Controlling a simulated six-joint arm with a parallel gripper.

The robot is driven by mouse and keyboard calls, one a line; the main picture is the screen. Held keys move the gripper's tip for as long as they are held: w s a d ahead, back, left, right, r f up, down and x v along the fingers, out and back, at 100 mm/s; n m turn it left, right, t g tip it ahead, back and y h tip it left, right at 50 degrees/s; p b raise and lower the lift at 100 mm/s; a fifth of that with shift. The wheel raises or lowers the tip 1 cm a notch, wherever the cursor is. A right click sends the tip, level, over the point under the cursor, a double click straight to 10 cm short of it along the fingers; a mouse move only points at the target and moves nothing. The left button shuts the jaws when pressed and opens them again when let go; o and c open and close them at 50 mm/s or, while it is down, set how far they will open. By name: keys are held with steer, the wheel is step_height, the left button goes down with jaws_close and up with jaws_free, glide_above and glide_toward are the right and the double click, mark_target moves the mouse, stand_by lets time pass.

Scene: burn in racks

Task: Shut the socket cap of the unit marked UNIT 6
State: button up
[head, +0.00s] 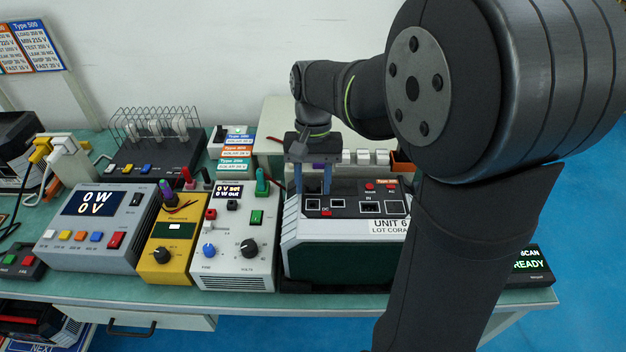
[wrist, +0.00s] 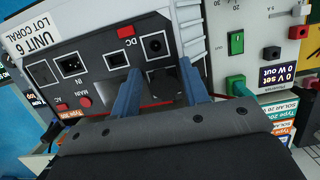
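The unit marked UNIT 6 (head: 340,257) stands on the bench with its socket panel (head: 350,198) facing up. Its label (wrist: 32,33) also shows in the wrist view. Along the panel are a square socket, the IN socket (wrist: 70,65), a small socket (wrist: 115,60) and a round socket (wrist: 155,45) near the red DC button (wrist: 127,31). My gripper (head: 313,189) is over the DC end of the panel, its two blue fingers apart (wrist: 160,70). A dark, flap-like piece (wrist: 163,86) shows between them beside the round socket; I cannot tell whether it is the cap.
A white supply (head: 238,235) stands close to the left of the unit, then a yellow meter (head: 171,240) and a grey load box (head: 95,232). White blocks (head: 365,157) stand behind. A scan display (head: 530,265) reads READY at right. My arm hides the unit's right side.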

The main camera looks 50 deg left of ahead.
steer(key=v, duration=1.7)
steer(key=shift+r, duration=0.15)
steer(key=shift+w, duration=0.1)
steer(key=shift+c, duration=0.2)
steer(key=shift+f, duration=0.25)
steer(key=c, duration=0.3)
steer(key=shift+f, duration=0.8)
jaws_close()
glide_toward(313, 180)
steer(key=s+d+f, duration=0.2)
steer(key=f, duration=0.1)
steer(key=s+d+f, duration=0.1)
steer(key=f, duration=0.1)
steer(key=shift+s+d+f, duration=0.25)
steer(key=shift+s+d, duration=0.05)
